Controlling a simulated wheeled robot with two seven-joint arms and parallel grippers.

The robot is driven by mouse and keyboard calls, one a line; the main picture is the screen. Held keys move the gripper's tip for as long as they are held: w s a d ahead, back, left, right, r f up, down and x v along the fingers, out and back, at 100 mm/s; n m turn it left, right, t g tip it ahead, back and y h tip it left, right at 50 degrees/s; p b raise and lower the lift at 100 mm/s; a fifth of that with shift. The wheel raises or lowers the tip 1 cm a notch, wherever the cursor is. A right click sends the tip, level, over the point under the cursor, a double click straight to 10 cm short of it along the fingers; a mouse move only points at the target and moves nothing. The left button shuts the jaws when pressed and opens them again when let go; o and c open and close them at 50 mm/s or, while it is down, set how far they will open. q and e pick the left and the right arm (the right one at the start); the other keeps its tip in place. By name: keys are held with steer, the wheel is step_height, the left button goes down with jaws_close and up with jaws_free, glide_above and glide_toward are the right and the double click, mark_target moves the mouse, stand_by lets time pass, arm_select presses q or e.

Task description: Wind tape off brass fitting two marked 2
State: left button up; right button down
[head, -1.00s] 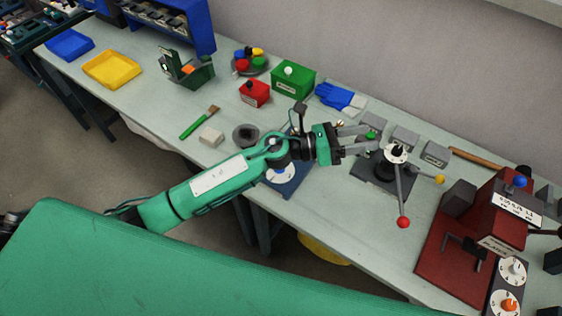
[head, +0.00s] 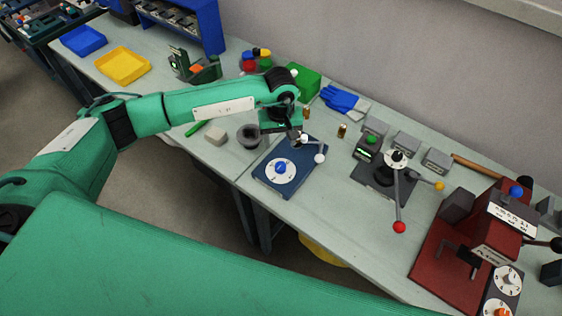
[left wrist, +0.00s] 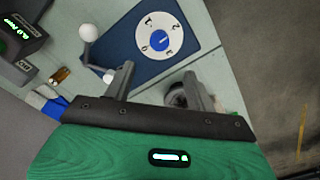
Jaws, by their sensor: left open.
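A navy-blue plate (head: 268,181) carries a white dial with a blue knob (head: 281,168) and a crank with a pale ball (head: 320,158). In the left wrist view the dial (left wrist: 158,37) bears several numerals, and the ball (left wrist: 86,33) shows beside it. A small brass fitting (head: 342,130) stands on the bench right of the plate, and another brass piece (head: 306,113) shows behind my gripper. I cannot read a mark on either. My left gripper (head: 299,142) points down over the plate's far edge, near the crank. Its fingers (left wrist: 158,72) are apart with nothing between them. My right gripper is out of view.
A dark device with a red-ball lever (head: 399,227) stands to the right, before grey boxes (head: 404,143). A red press (head: 440,250) is at far right. Bench front is fairly clear.

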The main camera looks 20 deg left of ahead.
mark_target(281, 166)
arm_select(q)
step_height(281, 166, down, 11)
steer(key=p, duration=0.4)
steer(key=shift+d+r+p, duration=0.1)
steer(key=shift+p, duration=0.25)
steer(key=shift+f, duration=0.75)
steer(key=c, duration=1)
